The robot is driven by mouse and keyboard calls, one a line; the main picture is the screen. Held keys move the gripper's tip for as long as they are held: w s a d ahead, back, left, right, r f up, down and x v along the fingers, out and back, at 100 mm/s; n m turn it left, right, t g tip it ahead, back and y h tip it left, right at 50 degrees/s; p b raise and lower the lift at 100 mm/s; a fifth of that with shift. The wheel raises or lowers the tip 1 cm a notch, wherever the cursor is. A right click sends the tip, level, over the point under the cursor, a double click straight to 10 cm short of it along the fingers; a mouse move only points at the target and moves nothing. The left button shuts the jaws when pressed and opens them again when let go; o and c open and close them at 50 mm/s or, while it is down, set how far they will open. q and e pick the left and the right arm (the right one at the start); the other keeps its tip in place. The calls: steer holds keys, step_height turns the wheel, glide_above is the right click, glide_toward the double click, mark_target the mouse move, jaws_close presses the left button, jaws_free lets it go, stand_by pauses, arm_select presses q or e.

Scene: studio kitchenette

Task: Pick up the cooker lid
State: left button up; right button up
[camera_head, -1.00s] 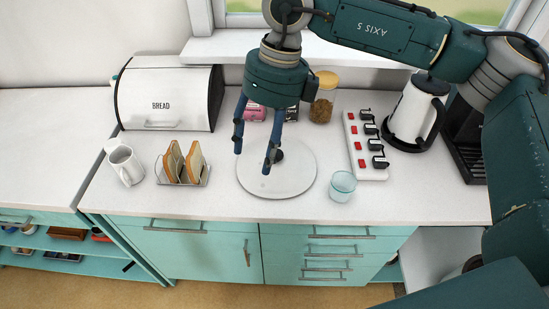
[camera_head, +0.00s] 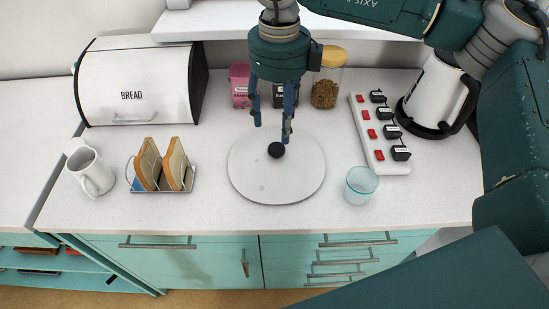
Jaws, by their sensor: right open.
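The cooker lid (camera_head: 262,180) is a round, flat, pale grey disc with a dark round knob (camera_head: 276,150). It lies on the white counter in the middle of the head view. My right gripper (camera_head: 272,134) points down above the far part of the lid, with its blue fingers apart. The fingertips are close to the knob, but I cannot tell how high above the lid they are. Nothing is between the fingers. My left gripper is not in the head view.
A glass cup (camera_head: 361,186) and a power strip (camera_head: 380,135) are right of the lid. Canisters (camera_head: 241,85), a pasta jar (camera_head: 327,88), a bread bin (camera_head: 140,85) and a kettle (camera_head: 434,97) stand behind.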

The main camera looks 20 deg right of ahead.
mark_target(276, 147)
steer(key=f, duration=0.3)
steer(key=shift+s+p, duration=0.35)
steer(key=f+p, duration=0.1)
steer(key=f, duration=0.1)
steer(key=w+f+p, duration=0.1)
steer(key=f, duration=0.2)
steer(key=shift+w, duration=0.1)
steer(key=shift+f, duration=0.4)
steer(key=shift+c, duration=0.5)
steer(key=shift+a, duration=0.1)
jaws_close()
